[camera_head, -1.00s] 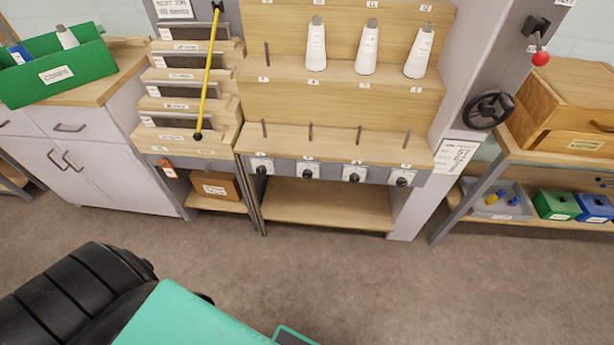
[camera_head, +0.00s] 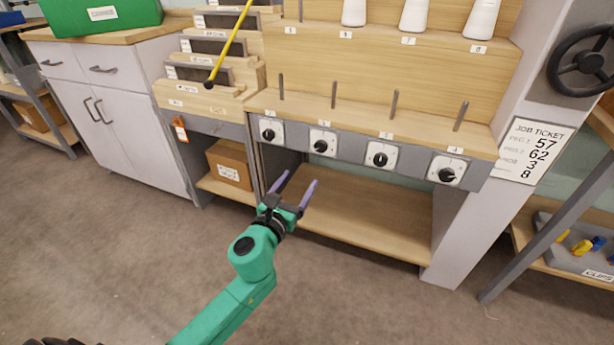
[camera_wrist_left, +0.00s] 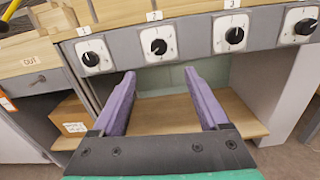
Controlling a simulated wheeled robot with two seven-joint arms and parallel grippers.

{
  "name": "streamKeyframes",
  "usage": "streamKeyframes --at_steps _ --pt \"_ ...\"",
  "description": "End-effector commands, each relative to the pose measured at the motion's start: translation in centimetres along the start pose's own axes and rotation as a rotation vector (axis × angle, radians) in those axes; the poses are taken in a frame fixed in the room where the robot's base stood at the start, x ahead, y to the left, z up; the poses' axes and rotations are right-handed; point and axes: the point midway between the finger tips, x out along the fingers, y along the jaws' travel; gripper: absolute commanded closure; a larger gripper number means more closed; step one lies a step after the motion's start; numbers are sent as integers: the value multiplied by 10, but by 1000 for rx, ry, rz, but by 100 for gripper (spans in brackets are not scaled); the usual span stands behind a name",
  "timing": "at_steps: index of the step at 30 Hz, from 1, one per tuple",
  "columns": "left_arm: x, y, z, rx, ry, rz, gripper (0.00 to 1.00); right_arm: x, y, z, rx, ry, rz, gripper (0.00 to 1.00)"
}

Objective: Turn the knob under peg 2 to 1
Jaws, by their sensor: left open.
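Several black knobs on white dials sit in a row on the grey rail below the lower peg shelf. The knob under peg 2 (camera_head: 321,146) is second from the left. In the left wrist view the same knob (camera_wrist_left: 158,47) shows under the label 2, above and between my fingers. Peg 2 (camera_head: 334,94) stands upright and bare above it. My left gripper (camera_head: 296,186) is open and empty, in front of and below the rail, apart from the knob. Its purple fingers point toward the rack. My right gripper is not in view.
Knob 1 (camera_head: 269,134) and knob 3 (camera_head: 381,158) flank knob 2 closely. White cones (camera_head: 415,14) stand on the upper shelf. A job ticket (camera_head: 533,150) hangs on the right post. The lower shelf (camera_head: 370,215) is empty.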

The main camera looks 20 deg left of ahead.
Motion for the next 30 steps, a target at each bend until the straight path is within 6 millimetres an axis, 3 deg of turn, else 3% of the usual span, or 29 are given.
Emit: streamKeyframes --at_steps 5,15,18,22,29,30 --pt "26 0 6 4 -5 1 22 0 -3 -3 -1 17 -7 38" --pt "116 0 2 -2 -2 1 22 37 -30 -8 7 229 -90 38" --pt "133 0 1 -1 0 2 22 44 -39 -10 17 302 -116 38" --pt "143 0 2 -2 1 0 22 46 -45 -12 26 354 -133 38" --pt "144 0 3 -1 1 0 22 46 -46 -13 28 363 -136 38" --pt "144 0 3 -1 1 0 30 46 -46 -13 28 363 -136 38"
